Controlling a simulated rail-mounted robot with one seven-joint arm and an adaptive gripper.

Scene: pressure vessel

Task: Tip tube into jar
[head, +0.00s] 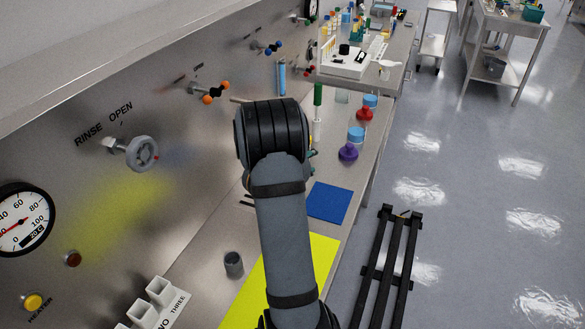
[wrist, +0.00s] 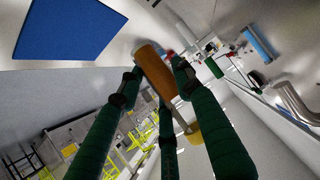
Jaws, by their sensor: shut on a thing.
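My gripper (wrist: 158,82) has dark green fingers and is closed around a tube with an amber-orange part (wrist: 153,68) in the wrist view. A yellow part shows beyond the fingers at the lower right; I cannot tell if it belongs to the tube. In the head view my arm hides most of the gripper and the tube. A dark grey open cup (head: 233,264) stands on the bench left of the arm. A clear glass jar (head: 342,97) stands farther back. I cannot tell which vessel is the task's jar.
A blue mat (head: 328,202) and a yellow mat (head: 325,255) lie on the bench. Purple (head: 348,153), red (head: 364,114) and blue-capped (head: 356,134) vessels stand along its right side. The steel panel with a valve wheel (head: 142,153) and gauge bounds the left. A white holder (head: 158,290) stands front left.

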